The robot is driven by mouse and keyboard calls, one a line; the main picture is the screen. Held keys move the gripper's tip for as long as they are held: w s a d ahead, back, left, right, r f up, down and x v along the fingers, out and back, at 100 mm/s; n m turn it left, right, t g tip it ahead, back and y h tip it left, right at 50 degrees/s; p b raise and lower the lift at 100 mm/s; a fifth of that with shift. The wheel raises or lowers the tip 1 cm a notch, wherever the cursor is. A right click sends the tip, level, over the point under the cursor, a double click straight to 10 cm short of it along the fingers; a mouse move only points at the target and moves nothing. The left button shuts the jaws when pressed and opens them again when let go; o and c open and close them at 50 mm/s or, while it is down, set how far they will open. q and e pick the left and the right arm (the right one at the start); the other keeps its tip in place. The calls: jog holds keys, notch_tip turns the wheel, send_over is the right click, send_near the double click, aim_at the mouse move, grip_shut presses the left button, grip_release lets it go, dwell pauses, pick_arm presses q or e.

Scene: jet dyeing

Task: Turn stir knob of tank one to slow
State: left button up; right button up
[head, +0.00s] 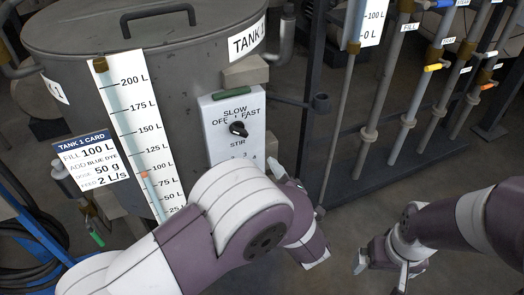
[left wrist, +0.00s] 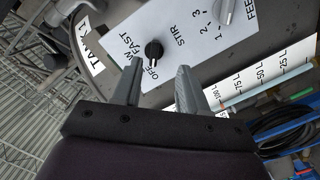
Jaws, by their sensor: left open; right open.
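The stir knob (head: 238,128) is a small black dial on the white control panel (head: 222,150) of tank one (head: 190,65). OFF, SLOW and FAST are printed around it. In the left wrist view, the knob (left wrist: 153,51) stands just beyond my left gripper (left wrist: 160,70), and its pale mark seems to face OFF. The left gripper is open, its two fingers apart with nothing between them. In the head view my left arm mostly hides this gripper and covers the lower panel. My right gripper (head: 381,270) is open and empty at lower right, away from the tank.
A grey feed knob (left wrist: 226,10) is on the same panel. A level scale (head: 140,125) and a blue-headed tank card (head: 88,160) are left of the panel. Pipes with coloured valve handles (head: 433,67) stand at right. Open floor lies between tank and pipes.

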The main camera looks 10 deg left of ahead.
aim_at(241, 134)
pick_arm(q)
jog(key=shift+n+y, duration=0.6)
jog(key=b+x, duration=0.1)
jog(key=x, duration=0.3)
jog(key=r+b+x, duration=0.1)
jog(key=x, duration=0.3)
jog(key=a+b+x, duration=0.1)
jog(key=x, duration=0.3)
jog(key=shift+s+a+r, duration=0.1)
jog(key=shift+s+r, duration=0.15)
jog(key=shift+s, duration=0.1)
jog(key=shift+w+a+r+b, duration=0.15)
jog(key=shift+w+a+b, duration=0.15)
jog(key=shift+w, duration=0.15)
grip_shut()
